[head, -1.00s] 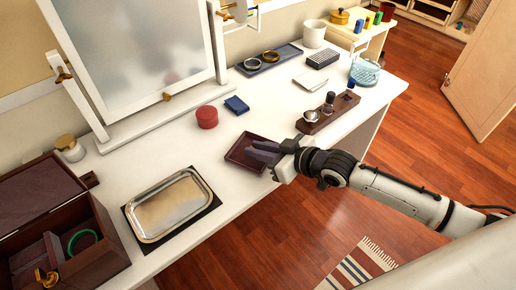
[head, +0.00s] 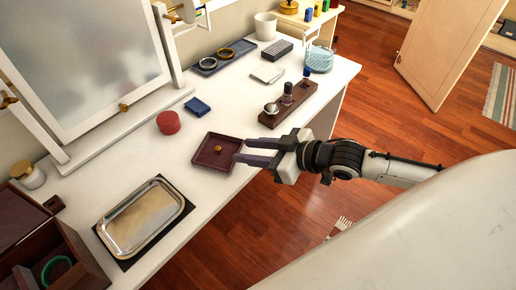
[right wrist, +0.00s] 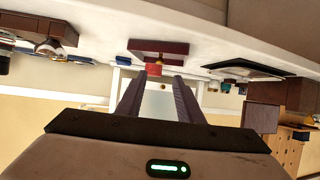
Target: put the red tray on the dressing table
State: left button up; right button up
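The dark red square tray (head: 205,160) lies flat on the white dressing table (head: 180,95), near its front edge. A small gold knob-like piece (head: 218,149) shows inside it. My right gripper (head: 240,150) is open and empty, its two dark fingers pointing at the tray from its right side. The fingertips overlap the tray's right rim in the head view; I cannot tell if they touch it. In the right wrist view the picture is upside down and the tray (right wrist: 158,46) shows beyond the spread fingers. My left gripper is not in view.
A round red box (head: 168,122) and a blue box (head: 198,107) stand behind the tray. A mirror (head: 85,55) stands at the back.

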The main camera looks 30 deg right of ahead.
jog(key=s+a+f+m+g+h, duration=0.1)
jog(key=s+a+f+m+h, duration=0.1)
jog(key=s+f, duration=0.7)
jog(key=s+a+f+m+g+h, duration=0.1)
jog(key=s+a+f+m+h, duration=0.1)
jog(key=s+f, duration=0.7)
jog(key=shift+s+a+f+g, duration=0.2)
jog(key=shift+f+g, duration=0.1)
jog(key=shift+f, duration=0.45)
